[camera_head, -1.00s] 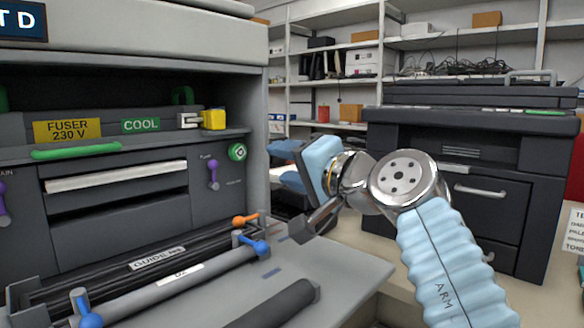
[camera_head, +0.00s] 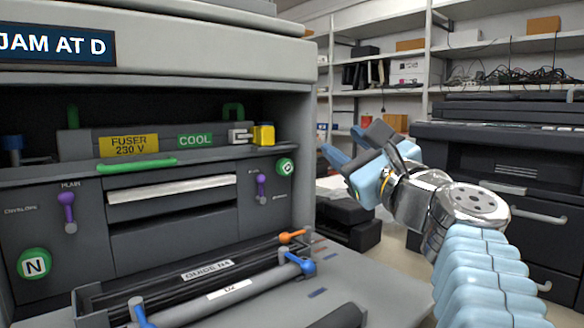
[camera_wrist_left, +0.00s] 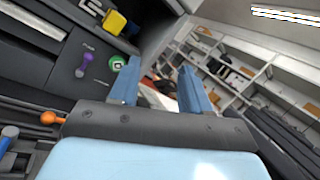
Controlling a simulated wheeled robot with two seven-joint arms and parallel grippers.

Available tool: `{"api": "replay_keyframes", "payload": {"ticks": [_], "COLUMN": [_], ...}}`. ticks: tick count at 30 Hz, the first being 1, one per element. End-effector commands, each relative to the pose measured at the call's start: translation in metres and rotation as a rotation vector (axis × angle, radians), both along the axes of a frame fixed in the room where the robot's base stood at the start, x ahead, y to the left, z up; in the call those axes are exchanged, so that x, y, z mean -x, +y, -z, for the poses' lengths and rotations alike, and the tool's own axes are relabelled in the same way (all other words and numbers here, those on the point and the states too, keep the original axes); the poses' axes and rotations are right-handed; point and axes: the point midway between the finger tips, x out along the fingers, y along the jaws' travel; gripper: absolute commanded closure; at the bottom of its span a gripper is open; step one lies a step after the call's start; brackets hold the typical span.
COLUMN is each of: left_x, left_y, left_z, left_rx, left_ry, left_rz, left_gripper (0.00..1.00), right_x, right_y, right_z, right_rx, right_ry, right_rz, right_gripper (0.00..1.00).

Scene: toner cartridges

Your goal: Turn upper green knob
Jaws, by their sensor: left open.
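The upper green knob (camera_head: 285,166) is a round dial with a white mark on the right of the dark front panel. It also shows in the left wrist view (camera_wrist_left: 117,63). A larger green knob marked N (camera_head: 34,263) sits lower on the left of the panel. My left gripper (camera_head: 340,142) is open and empty, to the right of the upper knob and apart from it. In the wrist view its two blue fingers (camera_wrist_left: 160,78) stand spread, with the knob left of them. My right gripper is not in view.
An orange lever (camera_head: 292,236) and blue-handled roller (camera_head: 230,291) lie below. Shelves (camera_head: 480,50) and another dark machine (camera_head: 520,165) stand at right.

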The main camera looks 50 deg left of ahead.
Motion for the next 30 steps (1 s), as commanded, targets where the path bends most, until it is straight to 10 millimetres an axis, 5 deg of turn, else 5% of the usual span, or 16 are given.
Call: {"api": "replay_keyframes", "payload": {"ticks": [3,7,11,24,30], "left_x": [0.011,0.015,0.013,-0.010,-0.016], "left_y": [0.008,0.012,0.025,0.118,0.140], "left_z": [0.037,0.057,0.059,0.058,0.058], "left_rx": [0.274,0.407,0.422,0.417,0.415], "left_ry": [-0.280,-0.417,-0.435,-0.432,-0.430], "left_rz": [0.003,-0.015,-0.020,-0.020,-0.018], "left_gripper": [0.53,0.53,0.53,0.53,0.53], "right_x": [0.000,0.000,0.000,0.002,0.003], "right_y": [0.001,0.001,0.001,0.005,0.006], "right_z": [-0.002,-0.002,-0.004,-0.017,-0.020], "right_rx": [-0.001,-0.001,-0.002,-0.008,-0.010], "right_ry": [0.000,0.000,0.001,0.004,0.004], "right_rz": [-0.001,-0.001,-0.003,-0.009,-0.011], "right_gripper": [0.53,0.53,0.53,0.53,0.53]}}
